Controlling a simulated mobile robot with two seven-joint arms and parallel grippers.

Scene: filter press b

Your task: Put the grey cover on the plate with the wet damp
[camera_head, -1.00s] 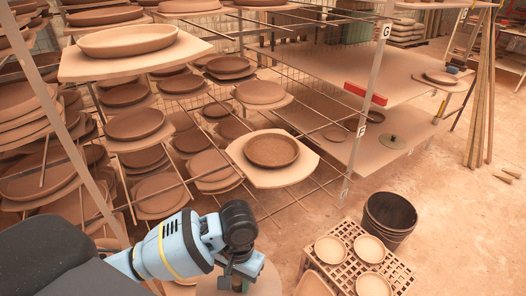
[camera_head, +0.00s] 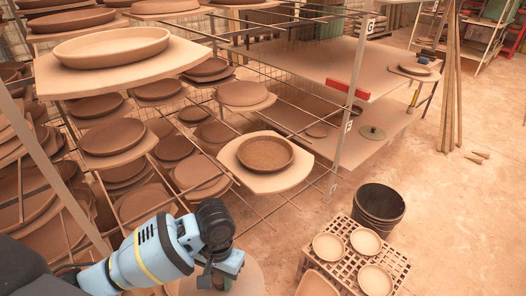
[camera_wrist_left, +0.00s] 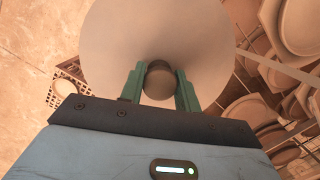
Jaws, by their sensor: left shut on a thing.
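My left gripper (camera_head: 222,276) is at the lower middle of the head view. It is shut on the knob of a round, pale grey cover (camera_head: 250,282), held beyond the fingers. In the left wrist view the two green fingers sit on either side of the dark knob (camera_wrist_left: 158,82), with the cover (camera_wrist_left: 158,30) spreading behind it. The plate (camera_head: 265,153) with a darker, damp-looking, speckled inside rests on a pale board that sticks out from the rack, above and right of the gripper. The cover is apart from this plate. My right gripper is not in view.
Racks with many brown plates fill the left; a large plate (camera_head: 112,46) juts out high on a board. A round grey-green disc (camera_head: 372,132) lies on the right shelf. A bucket (camera_head: 379,207) and a crate with pale bowls (camera_head: 366,241) stand on the floor at right.

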